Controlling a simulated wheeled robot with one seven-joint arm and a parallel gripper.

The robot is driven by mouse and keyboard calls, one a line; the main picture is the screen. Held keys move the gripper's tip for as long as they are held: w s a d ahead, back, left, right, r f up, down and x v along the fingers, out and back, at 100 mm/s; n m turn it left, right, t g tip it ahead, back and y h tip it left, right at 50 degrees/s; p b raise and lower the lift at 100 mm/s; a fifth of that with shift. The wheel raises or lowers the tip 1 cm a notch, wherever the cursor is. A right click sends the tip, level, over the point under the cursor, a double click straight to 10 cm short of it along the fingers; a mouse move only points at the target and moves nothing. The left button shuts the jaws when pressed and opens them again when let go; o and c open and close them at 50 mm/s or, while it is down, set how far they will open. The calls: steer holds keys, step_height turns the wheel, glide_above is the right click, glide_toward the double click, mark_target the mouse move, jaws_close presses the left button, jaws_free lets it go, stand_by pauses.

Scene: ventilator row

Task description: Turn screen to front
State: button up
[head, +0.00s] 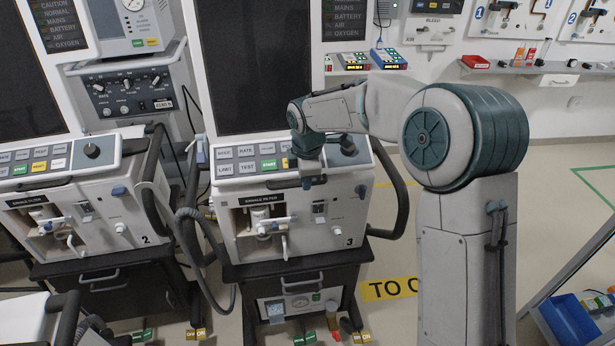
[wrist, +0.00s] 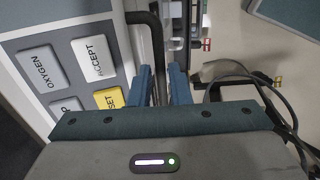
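Ventilator 3 (head: 300,225) stands in the middle of the head view, its tall dark screen (head: 258,70) in a white frame above the button panel (head: 238,165). The screen is upright and its top is cut off. My gripper (head: 312,182) is over the right part of that panel, below the screen, and hides some buttons. In the wrist view its two blue fingers (wrist: 162,88) stand apart, with a dark bar (wrist: 157,45) showing in the gap. I cannot tell whether they touch it. The panel's buttons (wrist: 95,58) lie left of the fingers.
Ventilator 2 (head: 90,215) with another dark screen (head: 28,75) stands close on the left, with hoses (head: 190,225) between. A black hose (head: 395,190) loops at ventilator 3's right side. A wall shelf (head: 535,68) and a blue bin (head: 570,318) are at right.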

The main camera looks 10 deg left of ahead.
steer(key=shift+r, duration=0.1)
step_height(320, 180, up, 13)
steer(key=s, duration=0.2)
steer(key=shift+s+d+r+b, duration=0.2)
steer(key=shift+s+d+b, duration=0.15)
steer(key=shift+d, duration=0.1)
steer(key=s+d+f+m+h, duration=0.1)
steer(key=s+d+m, duration=0.7)
steer(key=d, duration=0.3)
steer(key=s+d+f+m, duration=0.2)
steer(key=s+d+m, duration=0.6)
steer(key=d, duration=0.3)
steer(key=s+d+f+m, duration=0.2)
steer(key=s+m, duration=0.1)
steer(key=s, duration=0.1)
steer(key=s+d+f+m+t, duration=0.1)
steer(key=s+d+f+m, duration=0.1)
steer(key=s, duration=0.3)
steer(key=shift+d+m, duration=0.2)
steer(key=shift+m, duration=0.4)
stand_by(0.6)
